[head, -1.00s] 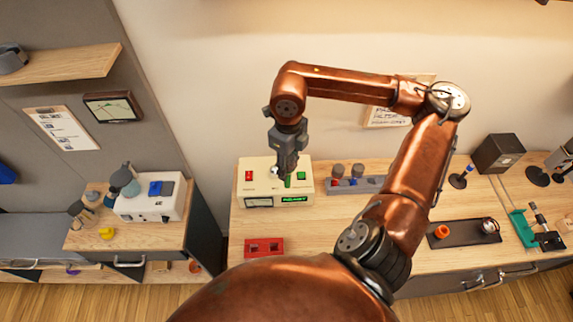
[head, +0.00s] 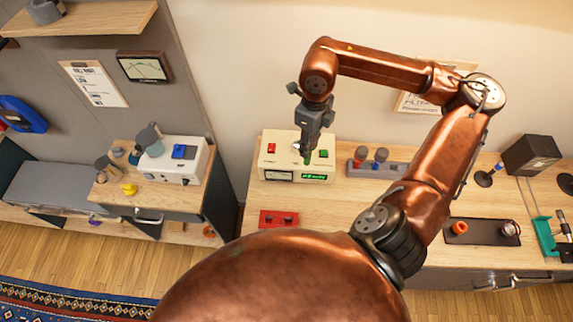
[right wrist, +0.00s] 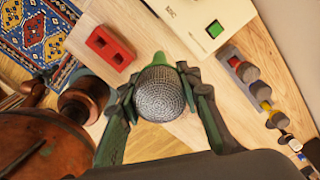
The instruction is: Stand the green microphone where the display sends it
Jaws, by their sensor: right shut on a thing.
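My right gripper (head: 307,145) is shut on the green microphone (head: 308,158), in front of or above the cream box. In the right wrist view the microphone's silver mesh head (right wrist: 160,92) sits between the fingers (right wrist: 166,100), with green showing behind it. My left gripper is out of view.
A grey rack (head: 358,170) with several microphones stands right of the cream box; it also shows in the right wrist view (right wrist: 237,65). A dark tray (head: 470,240) lies further right. The bench right of the red holder is partly hidden by my arm.

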